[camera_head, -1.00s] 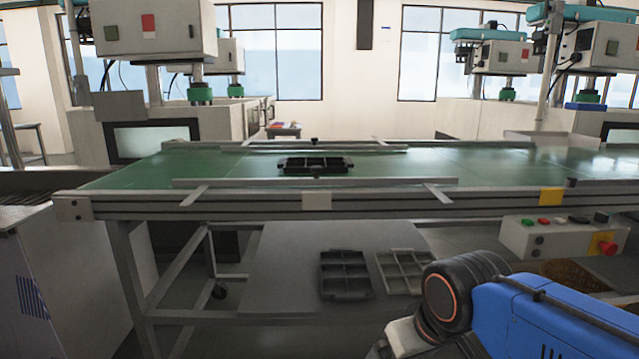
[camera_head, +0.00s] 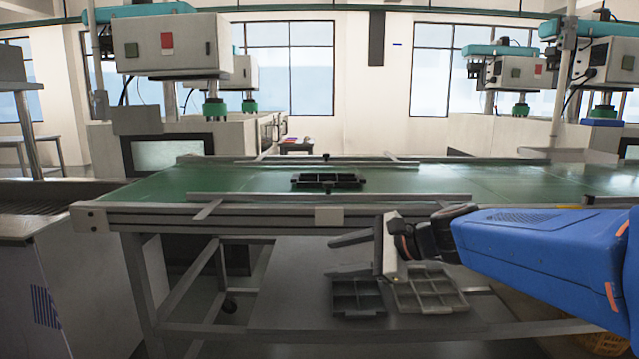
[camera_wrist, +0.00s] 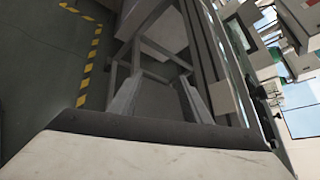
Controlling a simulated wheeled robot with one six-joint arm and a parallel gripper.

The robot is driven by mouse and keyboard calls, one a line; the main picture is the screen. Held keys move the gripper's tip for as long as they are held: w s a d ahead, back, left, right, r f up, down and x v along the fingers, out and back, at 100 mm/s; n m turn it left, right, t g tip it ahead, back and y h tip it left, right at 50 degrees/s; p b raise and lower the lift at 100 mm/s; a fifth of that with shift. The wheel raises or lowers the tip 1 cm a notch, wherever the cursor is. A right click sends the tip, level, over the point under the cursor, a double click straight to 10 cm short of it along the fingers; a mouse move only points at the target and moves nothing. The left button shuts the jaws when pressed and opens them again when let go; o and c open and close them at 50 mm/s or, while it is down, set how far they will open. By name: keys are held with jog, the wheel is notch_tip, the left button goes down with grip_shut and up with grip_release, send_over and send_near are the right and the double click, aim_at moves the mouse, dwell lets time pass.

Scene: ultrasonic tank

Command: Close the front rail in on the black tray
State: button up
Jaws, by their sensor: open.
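The black tray (camera_head: 327,180), divided into compartments, lies on the green conveyor belt (camera_head: 430,182) near the middle of the head view. The front rail (camera_head: 260,198) is a long grey bar on the near side of the tray, with a strip of belt showing between them. The rear rail (camera_head: 385,163) runs behind the tray. My gripper (camera_head: 333,258) is open and empty, in front of and below the belt's near edge, fingers pointing left. It touches neither rail nor tray.
The conveyor's side frame (camera_head: 150,217) lies above my gripper. On a lower shelf (camera_head: 285,285) are a dark divided tray (camera_head: 358,297) and a lighter one (camera_head: 430,292). Yellow-black floor tape (camera_wrist: 88,75) shows in the wrist view.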

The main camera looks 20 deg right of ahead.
aim_at(329, 200)
jog(key=w+d+r+m+t, duration=0.7)
jog(key=w+d+r+m, duration=0.3)
jog(key=w+d+m, duration=0.15)
jog(key=shift+n, duration=0.25)
jog(key=x, duration=1.1)
jog(key=f+x, duration=0.1)
jog(key=x, duration=0.5)
jog(key=shift+w+a+f, duration=0.1)
jog(key=shift+w+a, duration=0.05)
jog(key=shift+w, duration=0.15)
